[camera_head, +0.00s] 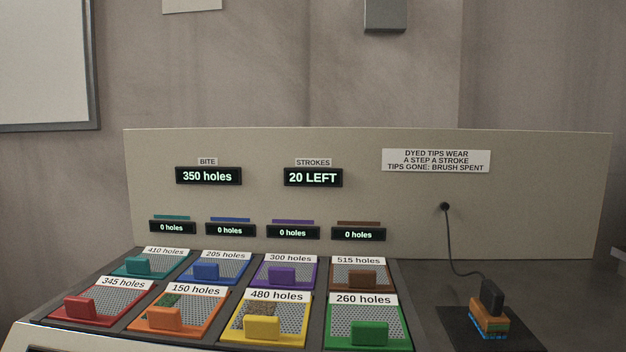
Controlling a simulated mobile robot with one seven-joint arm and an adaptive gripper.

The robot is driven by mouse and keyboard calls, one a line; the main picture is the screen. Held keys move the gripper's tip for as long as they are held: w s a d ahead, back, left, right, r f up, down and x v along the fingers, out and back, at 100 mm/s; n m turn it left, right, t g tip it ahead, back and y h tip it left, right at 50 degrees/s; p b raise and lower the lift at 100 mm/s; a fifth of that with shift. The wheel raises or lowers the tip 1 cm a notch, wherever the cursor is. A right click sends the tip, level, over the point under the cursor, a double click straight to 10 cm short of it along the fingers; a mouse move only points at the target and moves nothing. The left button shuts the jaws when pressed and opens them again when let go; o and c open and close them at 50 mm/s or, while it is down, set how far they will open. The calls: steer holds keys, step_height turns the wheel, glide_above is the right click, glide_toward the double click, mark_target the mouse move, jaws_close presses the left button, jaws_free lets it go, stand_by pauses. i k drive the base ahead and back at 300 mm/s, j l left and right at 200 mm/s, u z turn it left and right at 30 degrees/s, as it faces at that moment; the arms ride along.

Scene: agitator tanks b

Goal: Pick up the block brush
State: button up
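The block brush (488,318) appears to be the small block at the lower right. It has an orange-brown body, a black upright handle (492,295) and blue bristle tips at its base. It stands on a dark mat (455,328), bristles down. A black cord (450,250) runs from the back panel down to the brush. My gripper is not in view, and nothing is seen touching the brush.
Left of the brush, a sloped console holds two rows of perforated plates with coloured blocks, such as the green block (370,333). A pale upright panel (550,190) with displays stands behind. The dark surface (570,290) right of the brush is clear.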

mark_target(486, 312)
steer(key=i+l+u, duration=0.15)
steer(key=l+u, duration=0.25)
steer(key=l, duration=0.4)
steer(key=l+u, duration=0.35)
steer(key=l, duration=0.5)
steer(key=l+u, duration=0.4)
steer(key=l, duration=0.4)
steer(key=k, duration=0.05)
